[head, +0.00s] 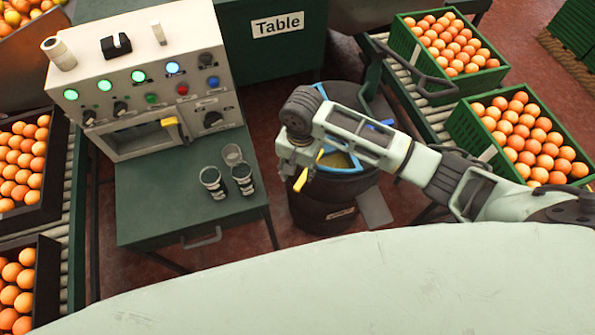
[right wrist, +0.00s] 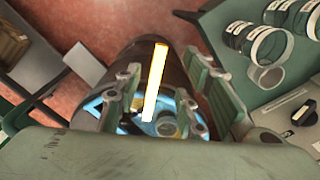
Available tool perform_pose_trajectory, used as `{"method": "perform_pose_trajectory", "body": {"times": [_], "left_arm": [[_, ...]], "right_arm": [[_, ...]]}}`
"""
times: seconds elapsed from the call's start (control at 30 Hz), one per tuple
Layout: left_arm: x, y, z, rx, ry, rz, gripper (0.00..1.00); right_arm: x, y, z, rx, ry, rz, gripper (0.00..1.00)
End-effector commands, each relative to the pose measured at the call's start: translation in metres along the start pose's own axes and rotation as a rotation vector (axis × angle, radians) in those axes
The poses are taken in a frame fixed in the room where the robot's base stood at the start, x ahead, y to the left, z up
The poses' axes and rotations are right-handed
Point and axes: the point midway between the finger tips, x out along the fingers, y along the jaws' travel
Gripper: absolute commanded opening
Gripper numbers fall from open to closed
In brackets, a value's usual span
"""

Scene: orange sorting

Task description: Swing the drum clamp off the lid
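A dark drum (head: 316,213) stands right of the green table, with a blue-rimmed top (head: 349,166) partly hidden by my right arm. A yellow bar (head: 301,180), which looks like the clamp handle, shows at the drum's left edge below my gripper. In the right wrist view the yellow bar (right wrist: 155,82) lies between the gripper's fingers, with visible room on both sides. My right gripper (head: 297,157) is open over the drum's left side; its fingers also show in the wrist view (right wrist: 162,98). Contact with the bar cannot be told. My left gripper is not in view.
A control panel (head: 140,80) and several clear cups (head: 212,182) stand on the green table (head: 150,222) to the left. Orange crates (head: 480,140) sit on a roller conveyor (head: 425,112) to the right. A grey flap (head: 374,208) juts out near the drum's right side.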

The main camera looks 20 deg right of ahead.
Motion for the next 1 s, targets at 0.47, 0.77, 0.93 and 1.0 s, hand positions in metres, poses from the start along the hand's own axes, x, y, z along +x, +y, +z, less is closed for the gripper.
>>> {"method": "perform_pose_trajectory", "body": {"times": [0.47,0.77,0.93,1.0], "left_arm": [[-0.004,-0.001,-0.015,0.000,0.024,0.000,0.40],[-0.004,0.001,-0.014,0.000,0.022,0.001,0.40],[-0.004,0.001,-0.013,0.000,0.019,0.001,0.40],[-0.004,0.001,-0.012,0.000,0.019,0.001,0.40]], "right_arm": [[0.050,0.004,-0.004,0.034,0.006,0.022,0.37],[0.073,0.004,-0.005,0.033,0.006,0.019,0.37],[0.073,0.004,-0.005,0.033,0.006,0.018,0.37],[0.073,0.004,-0.005,0.033,0.006,0.018,0.34]]}}
